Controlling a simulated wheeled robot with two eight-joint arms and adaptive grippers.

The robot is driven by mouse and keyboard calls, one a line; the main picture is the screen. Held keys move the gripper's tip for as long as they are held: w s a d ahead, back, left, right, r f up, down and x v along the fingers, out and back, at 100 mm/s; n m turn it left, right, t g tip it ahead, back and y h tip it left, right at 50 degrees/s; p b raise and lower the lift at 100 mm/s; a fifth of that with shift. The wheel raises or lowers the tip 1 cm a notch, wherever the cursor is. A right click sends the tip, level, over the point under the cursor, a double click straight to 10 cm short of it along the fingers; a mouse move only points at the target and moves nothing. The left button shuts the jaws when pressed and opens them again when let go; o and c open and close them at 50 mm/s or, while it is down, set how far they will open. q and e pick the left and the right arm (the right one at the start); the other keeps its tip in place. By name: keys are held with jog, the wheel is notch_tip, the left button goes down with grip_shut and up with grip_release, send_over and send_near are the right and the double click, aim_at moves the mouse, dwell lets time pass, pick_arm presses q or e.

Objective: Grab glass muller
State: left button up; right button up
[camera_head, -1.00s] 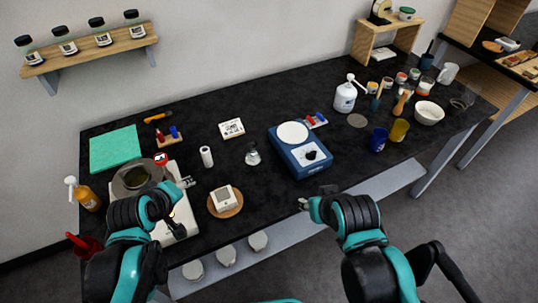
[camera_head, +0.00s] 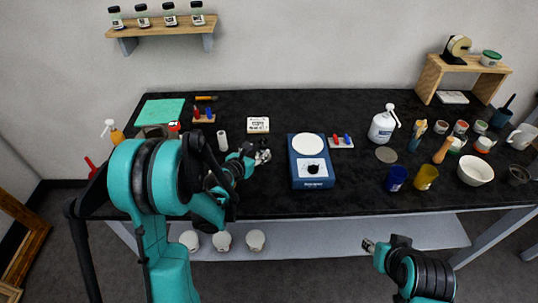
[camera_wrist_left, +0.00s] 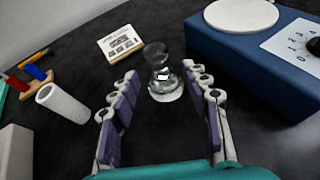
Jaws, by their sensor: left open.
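The glass muller (camera_wrist_left: 163,88), a clear piece with a rounded top, a narrow waist and a wide foot, stands upright on the black table. My left gripper (camera_head: 262,157) is open near it. In the left wrist view the two purple-padded fingers of the left gripper (camera_wrist_left: 160,76) point at the muller, their tips to either side of its lower part. I cannot tell whether they touch it. In the head view the gripper largely hides the muller. My right gripper (camera_head: 369,246) is low in front of the table, away from the muller; its jaws are too small to read.
A blue stirrer-like device (camera_head: 311,170) with a white round plate stands right of the muller. A white cylinder (camera_wrist_left: 63,104) and a white label card (camera_wrist_left: 121,42) are to the left and behind. Cups (camera_head: 397,179) and a bowl (camera_head: 475,170) stand farther right.

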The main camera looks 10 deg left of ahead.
aim_at(261, 147)
pick_arm(q)
jog(key=shift+w+f, duration=0.3)
jog(key=shift+w, duration=0.25)
jog(key=b+x, duration=0.1)
jog(key=x, duration=0.4)
jog(key=shift+w+b, duration=0.1)
jog(key=shift+b, duration=0.3)
jog(key=shift+r, duration=0.1)
jog(key=c, duration=0.3)
grip_shut()
